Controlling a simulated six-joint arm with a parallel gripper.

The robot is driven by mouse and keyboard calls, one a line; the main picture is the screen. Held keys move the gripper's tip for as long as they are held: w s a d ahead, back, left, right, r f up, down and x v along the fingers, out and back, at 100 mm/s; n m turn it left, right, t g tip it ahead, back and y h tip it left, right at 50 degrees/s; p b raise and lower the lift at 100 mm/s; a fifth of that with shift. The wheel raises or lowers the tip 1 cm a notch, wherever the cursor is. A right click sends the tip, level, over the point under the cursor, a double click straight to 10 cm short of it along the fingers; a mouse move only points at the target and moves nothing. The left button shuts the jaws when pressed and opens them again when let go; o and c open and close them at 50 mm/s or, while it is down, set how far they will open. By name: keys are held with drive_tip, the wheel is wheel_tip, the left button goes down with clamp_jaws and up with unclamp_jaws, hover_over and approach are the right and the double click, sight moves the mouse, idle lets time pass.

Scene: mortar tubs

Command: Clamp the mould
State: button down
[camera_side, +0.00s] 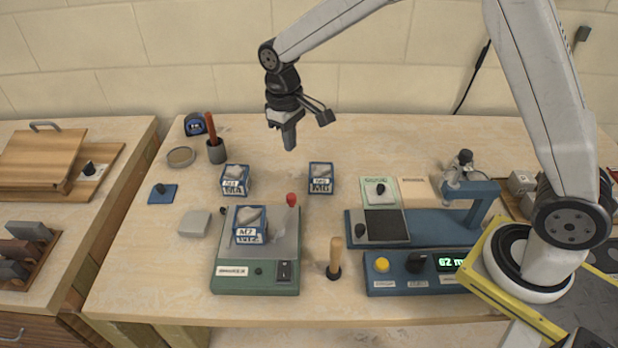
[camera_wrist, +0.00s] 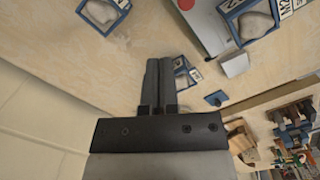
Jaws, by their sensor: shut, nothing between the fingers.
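A blue-framed mould labelled M2 (camera_side: 249,222) with a grey lump in it stands on the grey plate of a green-based machine (camera_side: 257,280). A lever with a red knob (camera_side: 291,199) is at that plate's back right corner. Two similar blue moulds stand behind, one at left (camera_side: 235,180) and one at right (camera_side: 320,178). My gripper (camera_side: 289,143) is shut and empty, in the air above and behind the moulds. In the wrist view its fingers (camera_wrist: 158,82) are together. The M2 mould (camera_wrist: 252,22) and red knob (camera_wrist: 186,4) show at the top there.
A blue device (camera_side: 420,262) with a yellow button, a display and a small stand is at right. A wooden-handled tool (camera_side: 335,255) stands near the front. A grey block (camera_side: 194,223), a blue pad (camera_side: 162,193) and a pot with a red handle (camera_side: 215,150) are at left.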

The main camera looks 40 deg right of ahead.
drive_tip(key=w+a+n+g, duration=0.1)
drive_tip(key=w+a, duration=0.5)
drive_tip(key=shift+f+g+h, duration=0.3)
drive_tip(key=shift+f+g, duration=0.05)
drive_tip(key=shift+g, duration=0.05)
drive_tip(key=shift+s+f, duration=0.1)
drive_tip(key=x, duration=1)
drive_tip(key=shift+d, duration=0.1)
drive_tip(key=shift+s+d, duration=0.1)
drive_tip(key=shift+s, duration=0.3)
drive_tip(key=shift+s+d, duration=0.25)
drive_tip(key=shift+s, duration=0.5)
drive_tip(key=shift+s+d, duration=0.25)
drive_tip(key=shift+s, duration=0.5)
